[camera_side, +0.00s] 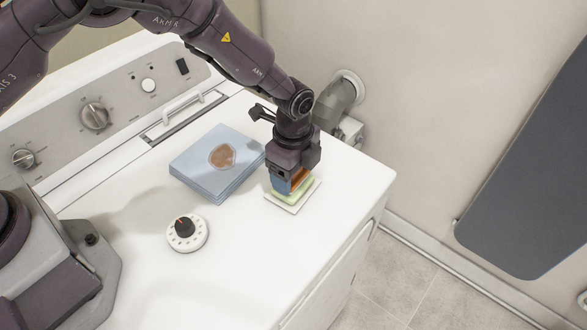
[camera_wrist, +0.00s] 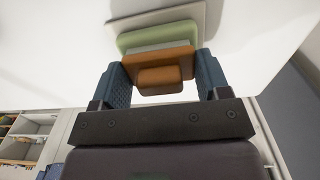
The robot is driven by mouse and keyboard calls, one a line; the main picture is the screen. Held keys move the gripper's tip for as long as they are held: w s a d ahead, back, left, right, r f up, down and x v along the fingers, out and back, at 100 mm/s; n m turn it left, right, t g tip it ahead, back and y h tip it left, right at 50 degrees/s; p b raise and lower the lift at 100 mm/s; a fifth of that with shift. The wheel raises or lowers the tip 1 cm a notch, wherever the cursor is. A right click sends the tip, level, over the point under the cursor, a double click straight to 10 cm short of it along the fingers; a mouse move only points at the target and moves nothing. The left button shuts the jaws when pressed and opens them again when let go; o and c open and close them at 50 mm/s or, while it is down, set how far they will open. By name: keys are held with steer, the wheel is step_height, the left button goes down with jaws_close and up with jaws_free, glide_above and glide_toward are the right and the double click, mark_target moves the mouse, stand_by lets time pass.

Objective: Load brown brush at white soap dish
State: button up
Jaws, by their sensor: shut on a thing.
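The brown brush (camera_side: 300,178) is held between the blue fingers of my gripper (camera_side: 290,184), which points down. In the wrist view the brush (camera_wrist: 158,62) has an orange-brown body with pale bristles on its far side. The white soap dish (camera_side: 291,208) lies flat on the white top near its right edge, directly under my gripper. A green soap (camera_side: 279,196) rests on the dish and also shows in the wrist view (camera_wrist: 157,36). The bristles appear at the soap; I cannot tell whether they touch it.
A folded blue towel (camera_side: 206,180) with a brown stain (camera_side: 222,156) lies left of the dish. A white round dial with a black knob (camera_side: 187,231) sits nearer the front. A control panel (camera_side: 125,105) runs along the back left. The front of the white top is clear.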

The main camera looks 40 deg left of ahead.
steer(key=shift+r, duration=3.45)
